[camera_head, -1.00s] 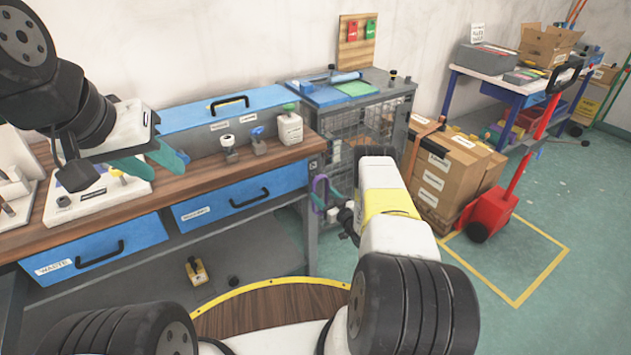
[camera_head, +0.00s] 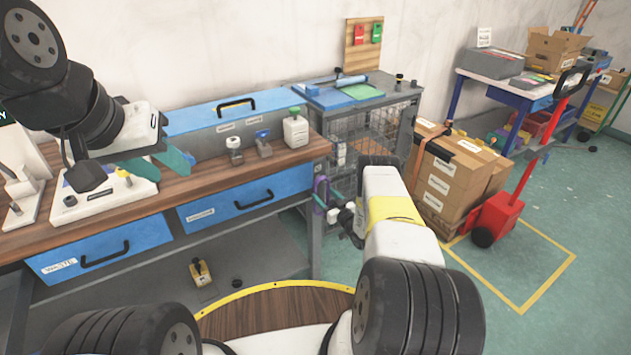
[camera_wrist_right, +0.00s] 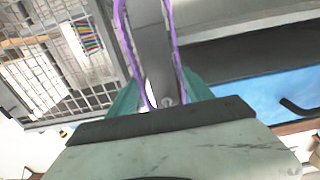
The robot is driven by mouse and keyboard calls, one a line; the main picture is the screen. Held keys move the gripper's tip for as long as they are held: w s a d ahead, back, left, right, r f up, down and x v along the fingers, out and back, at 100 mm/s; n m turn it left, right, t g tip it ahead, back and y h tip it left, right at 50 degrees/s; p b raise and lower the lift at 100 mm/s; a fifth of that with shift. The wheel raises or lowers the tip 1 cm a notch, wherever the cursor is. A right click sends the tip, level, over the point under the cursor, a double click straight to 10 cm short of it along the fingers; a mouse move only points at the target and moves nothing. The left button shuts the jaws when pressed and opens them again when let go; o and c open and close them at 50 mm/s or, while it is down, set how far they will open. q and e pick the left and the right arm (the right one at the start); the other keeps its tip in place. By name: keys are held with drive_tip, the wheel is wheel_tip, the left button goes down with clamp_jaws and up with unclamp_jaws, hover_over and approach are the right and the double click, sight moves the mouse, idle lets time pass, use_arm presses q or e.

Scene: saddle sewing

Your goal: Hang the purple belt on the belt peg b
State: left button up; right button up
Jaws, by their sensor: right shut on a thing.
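The purple belt (camera_head: 319,193) hangs as a narrow loop by the grey bench leg at the bench's right end. In the right wrist view the belt (camera_wrist_right: 175,45) shows as two strands in front of a grey post, meeting low between the teal fingers. My right gripper (camera_wrist_right: 160,103) is shut on the belt; in the head view my forearm hides most of it. A small round metal piece (camera_wrist_right: 168,101) shows by the fingers; I cannot tell whether it is belt peg b. My left gripper (camera_head: 172,165) is open and empty above the bench's left part.
The wooden bench (camera_head: 190,190) has blue drawers (camera_head: 247,196) and bottles on top. A wire-mesh cabinet (camera_head: 375,140) stands right of the belt. Stacked cartons (camera_head: 450,180) and a red hand truck (camera_head: 500,215) stand farther right.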

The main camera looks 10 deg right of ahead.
idle(0.4)
drive_tip(key=o, duration=1.8)
drive_tip(key=shift+s+d, duration=0.15)
drive_tip(key=shift+s, duration=0.2)
drive_tip(key=shift+v, duration=7.5)
drive_tip(key=shift+s+r, duration=0.1)
